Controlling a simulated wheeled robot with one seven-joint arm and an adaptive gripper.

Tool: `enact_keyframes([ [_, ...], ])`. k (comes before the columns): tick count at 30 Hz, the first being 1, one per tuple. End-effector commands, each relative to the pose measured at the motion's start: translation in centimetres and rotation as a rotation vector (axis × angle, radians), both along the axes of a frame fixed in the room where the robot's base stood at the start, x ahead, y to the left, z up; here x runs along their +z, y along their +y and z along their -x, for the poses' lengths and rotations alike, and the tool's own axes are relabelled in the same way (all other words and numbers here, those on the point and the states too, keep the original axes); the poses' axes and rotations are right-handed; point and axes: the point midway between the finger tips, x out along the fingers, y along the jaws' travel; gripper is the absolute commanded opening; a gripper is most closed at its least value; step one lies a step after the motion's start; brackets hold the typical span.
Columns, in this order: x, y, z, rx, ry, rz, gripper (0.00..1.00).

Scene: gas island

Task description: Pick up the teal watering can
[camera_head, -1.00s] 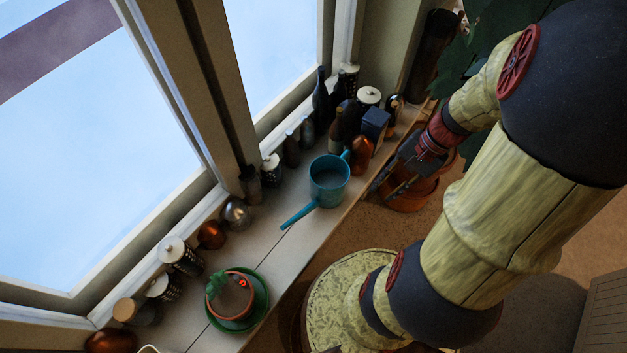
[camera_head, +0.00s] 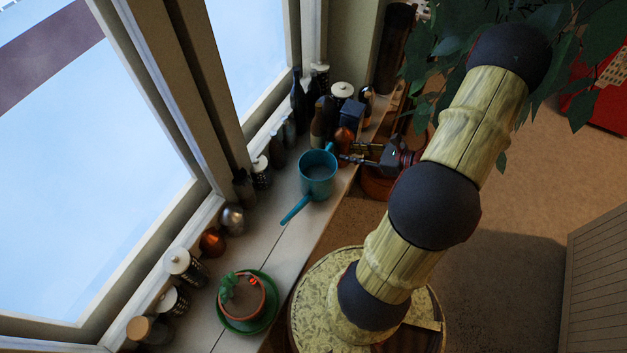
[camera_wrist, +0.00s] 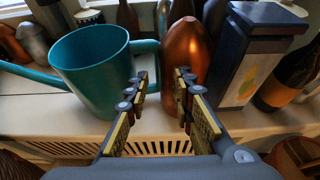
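The teal watering can (camera_head: 317,177) stands upright on the wooden windowsill, its long spout pointing to the lower left. In the wrist view its body (camera_wrist: 92,72) is left of centre, with the handle (camera_wrist: 146,47) on its right side, towards the copper bottle. My gripper (camera_head: 343,152) is beside the can on its right, at the sill's front edge. In the wrist view my gripper (camera_wrist: 161,82) is open. Its left finger overlaps the can's right edge in the picture, and its right finger is in front of the copper bottle. I cannot tell whether either finger touches.
A copper bottle (camera_wrist: 184,55) and a dark blue box (camera_wrist: 252,55) stand just right of the can. Several bottles and jars line the window side. A potted plant on a green saucer (camera_head: 271,312) sits nearer on the sill. A leafy plant (camera_head: 575,60) stands behind my arm.

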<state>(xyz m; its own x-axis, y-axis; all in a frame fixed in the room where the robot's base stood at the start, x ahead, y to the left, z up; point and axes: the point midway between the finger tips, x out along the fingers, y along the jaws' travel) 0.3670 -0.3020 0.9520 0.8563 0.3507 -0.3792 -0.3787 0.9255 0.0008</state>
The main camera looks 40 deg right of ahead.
Motion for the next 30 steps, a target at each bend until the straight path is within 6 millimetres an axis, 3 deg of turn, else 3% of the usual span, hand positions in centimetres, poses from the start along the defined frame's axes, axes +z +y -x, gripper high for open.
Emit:
enact_keyframes([
  [18,-2.8,2.4,-6.0,0.006,0.003,0.001,0.24],
  [26,-2.8,2.4,-6.2,0.004,0.003,0.002,0.24],
  [30,-2.8,2.4,-6.2,0.004,0.003,0.002,0.17],
])
